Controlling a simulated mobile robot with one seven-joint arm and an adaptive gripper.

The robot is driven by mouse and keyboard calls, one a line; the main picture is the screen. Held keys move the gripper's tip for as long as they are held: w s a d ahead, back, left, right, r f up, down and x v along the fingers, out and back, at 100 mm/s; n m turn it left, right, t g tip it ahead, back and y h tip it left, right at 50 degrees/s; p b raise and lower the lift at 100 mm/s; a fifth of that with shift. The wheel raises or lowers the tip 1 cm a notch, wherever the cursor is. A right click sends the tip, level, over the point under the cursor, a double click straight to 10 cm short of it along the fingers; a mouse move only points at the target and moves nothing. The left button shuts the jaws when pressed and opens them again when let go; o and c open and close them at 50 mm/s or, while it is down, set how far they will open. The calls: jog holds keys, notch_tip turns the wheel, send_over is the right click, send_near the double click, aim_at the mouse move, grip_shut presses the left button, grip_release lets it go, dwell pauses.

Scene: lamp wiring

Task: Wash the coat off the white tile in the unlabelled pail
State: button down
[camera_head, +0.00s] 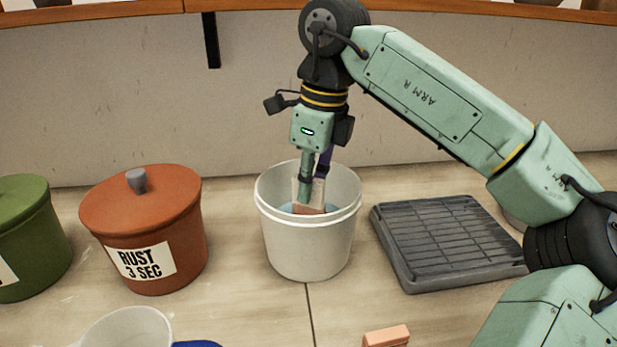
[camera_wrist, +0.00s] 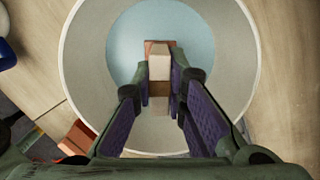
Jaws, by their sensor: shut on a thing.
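The unlabelled white pail (camera_head: 308,247) stands open in the middle of the bench with pale blue liquid inside. My gripper (camera_head: 312,182) points straight down into its mouth and is shut on a tile (camera_head: 317,192). The tile is pale in its upper part and rust-red lower down, and its low end appears to be in the liquid. In the wrist view the tile (camera_wrist: 160,68) sits upright between the fingertips, inside the round wall of the pail (camera_wrist: 85,65), with rust-red showing at its far end. The tile's lowest part is hidden.
A lidded rust-coloured pail (camera_head: 150,235) labelled "RUST 3 SEC" and a lidded green pail (camera_head: 35,245) stand at left. A grey slatted rack (camera_head: 447,240) lies at right. A salmon block (camera_head: 386,336) and a white open vessel (camera_head: 125,330) are at the front.

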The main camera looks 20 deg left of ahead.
jog(key=shift+f+b, duration=1.85)
jog(key=shift+f, duration=1.25)
dwell(1.2)
notch_tip(320, 180, up, 14)
jog(key=p, duration=1.1)
jog(key=shift+r+p, duration=0.1)
jog(key=shift+p, duration=0.3)
jog(key=shift+r, duration=1.2)
